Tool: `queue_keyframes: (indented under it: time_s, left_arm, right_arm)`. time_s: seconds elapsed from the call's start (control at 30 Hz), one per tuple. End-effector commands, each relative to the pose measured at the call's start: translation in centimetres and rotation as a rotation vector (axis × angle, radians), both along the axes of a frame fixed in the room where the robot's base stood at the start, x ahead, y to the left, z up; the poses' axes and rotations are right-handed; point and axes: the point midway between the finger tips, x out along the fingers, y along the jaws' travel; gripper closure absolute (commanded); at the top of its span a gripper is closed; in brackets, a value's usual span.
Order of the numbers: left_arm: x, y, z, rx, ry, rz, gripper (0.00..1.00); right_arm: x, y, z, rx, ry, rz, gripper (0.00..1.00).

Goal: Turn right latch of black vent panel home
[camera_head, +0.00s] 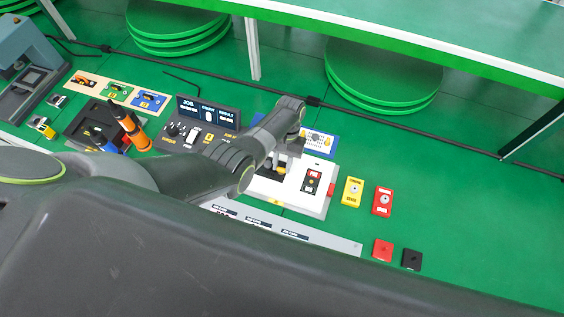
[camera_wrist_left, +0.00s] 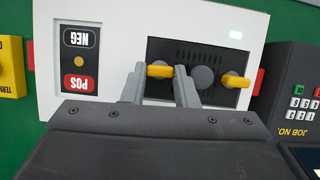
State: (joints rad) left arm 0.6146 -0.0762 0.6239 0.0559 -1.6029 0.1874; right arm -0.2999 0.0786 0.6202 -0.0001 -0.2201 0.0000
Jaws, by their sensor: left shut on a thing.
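The black vent panel (camera_wrist_left: 208,52) is set in a white housing (camera_wrist_left: 115,20), which also shows in the head view (camera_head: 312,203). In the left wrist view, which looks upside down, two yellow latches flank a round dark disc. My left gripper (camera_wrist_left: 160,86) is shut on the right latch (camera_wrist_left: 160,71), the one nearer the POS/NEG plate; its yellow handle lies about level between the fingertips. The left latch (camera_wrist_left: 236,81) is free, its handle also about level. In the head view my left wrist covers much of the panel. My right gripper is not in view.
The POS/NEG plate (camera_wrist_left: 79,60) is beside the panel. Yellow (camera_head: 352,191) and red (camera_head: 382,201) boxes stand to the right. A console (camera_head: 190,135) and an orange-handled tool (camera_head: 131,126) are at left. Green floor is clear at far right.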

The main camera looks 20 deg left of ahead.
Motion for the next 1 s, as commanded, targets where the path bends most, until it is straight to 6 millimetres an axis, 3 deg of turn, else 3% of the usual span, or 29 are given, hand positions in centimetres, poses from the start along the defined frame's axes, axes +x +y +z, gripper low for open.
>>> queue_keyframes:
  time_s: [0.33, 0.37, 0.5, 1.0]
  left_arm:
    - [0.17, -0.02, 0.11, 0.001, -0.004, -0.001, 0.96]
    - [0.17, -0.02, 0.11, 0.001, -0.004, -0.001, 0.70]
    - [0.12, 0.00, 0.08, 0.001, -0.003, -0.001, 0.51]
    - [0.10, 0.31, 0.85, 0.005, 0.000, 0.000, 0.51]
  right_arm:
    - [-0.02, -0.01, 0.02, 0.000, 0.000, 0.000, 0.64]
    - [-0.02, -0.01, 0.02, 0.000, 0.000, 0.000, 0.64]
    - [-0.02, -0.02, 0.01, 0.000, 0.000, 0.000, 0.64]
    - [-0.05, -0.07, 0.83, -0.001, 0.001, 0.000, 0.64]
